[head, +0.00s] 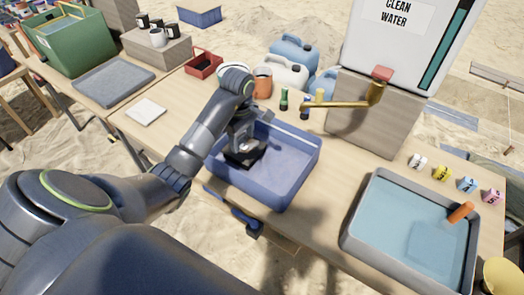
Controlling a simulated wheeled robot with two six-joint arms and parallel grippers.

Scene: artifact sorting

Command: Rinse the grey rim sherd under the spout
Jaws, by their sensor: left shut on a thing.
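My left gripper (244,150) reaches down over the blue basin (297,180), near its left side. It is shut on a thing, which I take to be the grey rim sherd. The sherd is hard to tell apart from the dark fingers, and its outline is mostly hidden. The brass spout (340,105) comes from the clean water tank (405,45), and its open end is behind and to the right of the gripper. No water stream shows. My right gripper is not in view.
A grey tray of water (350,225) with an orange-handled tool stands at the right. Several small coloured labelled blocks line the right edge. Jugs (292,52), bottles and an orange cup (263,82) stand behind the basin.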

